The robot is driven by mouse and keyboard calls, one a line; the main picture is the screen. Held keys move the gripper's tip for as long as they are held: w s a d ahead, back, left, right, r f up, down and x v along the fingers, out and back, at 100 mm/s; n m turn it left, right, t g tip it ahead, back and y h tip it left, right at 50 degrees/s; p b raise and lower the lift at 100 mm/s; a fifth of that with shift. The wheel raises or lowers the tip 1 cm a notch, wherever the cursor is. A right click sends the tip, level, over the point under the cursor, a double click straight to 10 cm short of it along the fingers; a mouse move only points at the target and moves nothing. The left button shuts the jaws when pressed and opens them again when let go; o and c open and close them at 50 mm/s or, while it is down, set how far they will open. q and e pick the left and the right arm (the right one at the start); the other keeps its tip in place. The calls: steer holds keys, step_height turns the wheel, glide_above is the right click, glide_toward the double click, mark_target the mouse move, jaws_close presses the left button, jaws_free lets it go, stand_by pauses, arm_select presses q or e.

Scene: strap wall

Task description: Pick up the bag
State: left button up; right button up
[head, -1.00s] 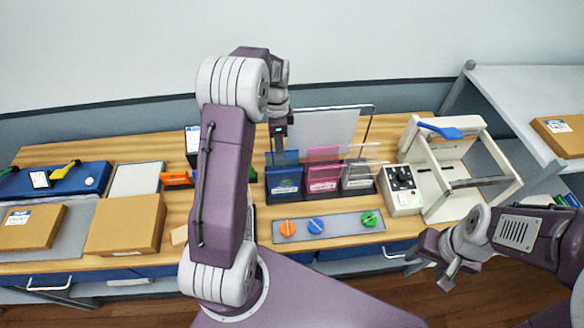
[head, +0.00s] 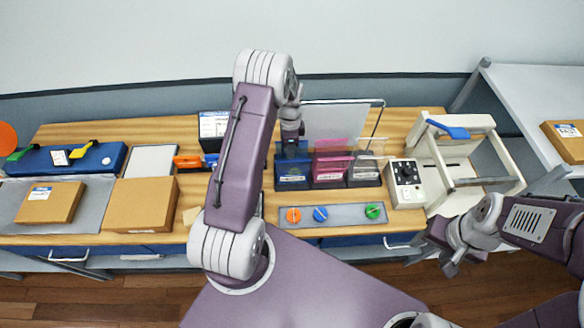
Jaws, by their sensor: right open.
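Three open-top holders stand side by side at the back middle of the bench: a blue one (head: 292,179), a pink one (head: 330,173) and a grey one (head: 363,175). Thin translucent sheets, which look like flat bags, rise from them; the pink bag (head: 334,145) shows most clearly. My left gripper (head: 292,151) points down at the top of the blue holder. Its fingers are dark and small, so I cannot tell whether they are open or hold anything. My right gripper (head: 446,260) is open and empty in front of the bench, at the right.
A panel with three coloured knobs (head: 345,215) lies before the holders. A control box (head: 404,183) and a cream frame machine with a blue handle (head: 452,130) stand right. Cardboard boxes (head: 140,205) lie left. A white board (head: 330,123) stands behind the holders.

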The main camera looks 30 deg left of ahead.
arm_select(q)
jaws_close()
stand_by(1.4)
